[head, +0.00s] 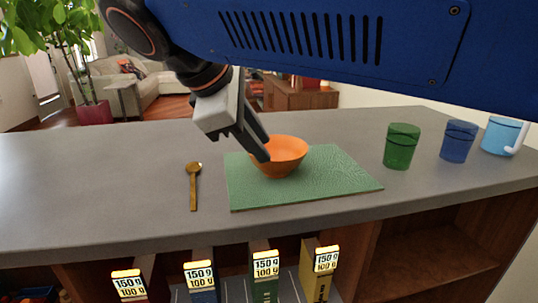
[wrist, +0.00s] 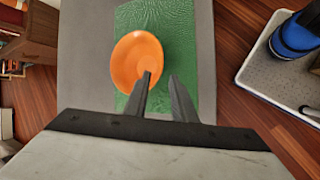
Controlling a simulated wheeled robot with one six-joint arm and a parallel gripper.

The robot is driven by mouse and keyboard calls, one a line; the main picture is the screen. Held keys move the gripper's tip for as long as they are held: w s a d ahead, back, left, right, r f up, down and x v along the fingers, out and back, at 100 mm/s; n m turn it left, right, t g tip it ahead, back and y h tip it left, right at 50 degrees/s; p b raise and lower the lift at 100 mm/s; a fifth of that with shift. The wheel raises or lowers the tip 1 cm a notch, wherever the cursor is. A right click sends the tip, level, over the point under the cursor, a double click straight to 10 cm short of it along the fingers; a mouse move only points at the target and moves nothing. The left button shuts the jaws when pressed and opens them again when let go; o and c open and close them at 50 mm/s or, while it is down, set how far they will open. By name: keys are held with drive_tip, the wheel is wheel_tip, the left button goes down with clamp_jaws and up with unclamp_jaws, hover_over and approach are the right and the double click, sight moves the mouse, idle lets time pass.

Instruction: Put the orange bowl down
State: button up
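The orange bowl (head: 287,158) rests on the green mat (head: 335,180) on the grey counter, and it looks about upright. My gripper (head: 262,150) reaches down at the bowl's left rim in the head view. In the wrist view the bowl (wrist: 132,62) lies over the green mat (wrist: 185,30). There my gripper (wrist: 161,78) has its two fingers apart, with green showing between them. One finger overlaps the bowl's inside and the other is outside its rim. Whether a finger touches the rim is hard to tell.
A wooden spoon (head: 193,185) lies left of the mat. A green cup (head: 401,147), a blue cup (head: 458,141) and a light blue mug (head: 500,136) stand to the right. Labelled binders (head: 265,280) stand below the counter's front edge. The counter's left part is clear.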

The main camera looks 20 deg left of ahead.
drive_tip(key=v, duration=0.3)
idle(0.5)
